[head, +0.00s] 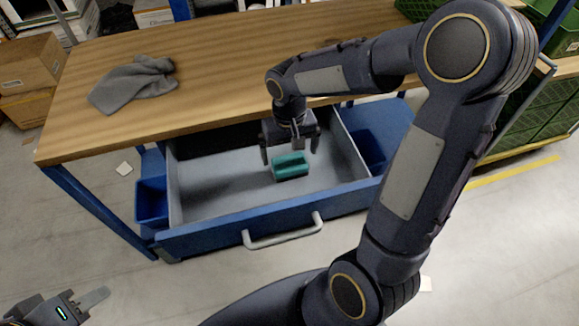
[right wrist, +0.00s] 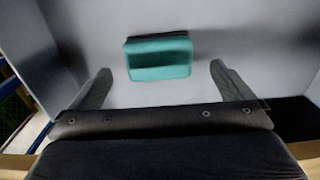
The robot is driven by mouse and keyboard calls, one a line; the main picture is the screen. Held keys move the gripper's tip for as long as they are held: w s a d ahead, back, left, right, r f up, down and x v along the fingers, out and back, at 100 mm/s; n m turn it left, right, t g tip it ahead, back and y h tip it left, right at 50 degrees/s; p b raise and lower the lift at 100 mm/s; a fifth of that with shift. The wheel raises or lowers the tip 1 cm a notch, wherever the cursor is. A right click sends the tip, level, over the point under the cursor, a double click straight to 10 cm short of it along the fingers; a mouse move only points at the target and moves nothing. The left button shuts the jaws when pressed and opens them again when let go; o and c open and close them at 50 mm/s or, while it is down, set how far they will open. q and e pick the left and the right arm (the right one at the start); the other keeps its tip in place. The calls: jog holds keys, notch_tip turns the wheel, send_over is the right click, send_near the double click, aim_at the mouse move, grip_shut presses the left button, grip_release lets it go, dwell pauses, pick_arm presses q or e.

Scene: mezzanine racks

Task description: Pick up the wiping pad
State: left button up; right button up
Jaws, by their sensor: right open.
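The wiping pad is a teal block (head: 290,167) with a darker top, lying on the grey floor of the open drawer (head: 215,195). In the right wrist view the pad (right wrist: 158,58) lies ahead of and between the fingertips, with clear space to each finger. My right gripper (head: 290,157) is open and empty, pointing down into the drawer just over the pad. Its fingers (right wrist: 162,78) stand apart in the right wrist view. Part of my left gripper (head: 75,303) shows at the lower left corner, far from the drawer; its jaw state is unclear.
A wooden workbench (head: 240,55) stands above the drawer, with a grey cloth (head: 135,82) on it. The drawer's front has a grey handle (head: 284,232). Blue bins (head: 152,202) flank the drawer. Cardboard boxes (head: 28,65) stand at the left, green crates (head: 545,110) at the right.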

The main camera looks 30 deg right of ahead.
aim_at(290, 162)
jog(key=f, duration=0.5)
jog(key=shift+w+d+f, duration=0.2)
jog(key=shift+f, duration=0.1)
jog(key=c, duration=0.9)
jog(key=shift+r, duration=0.1)
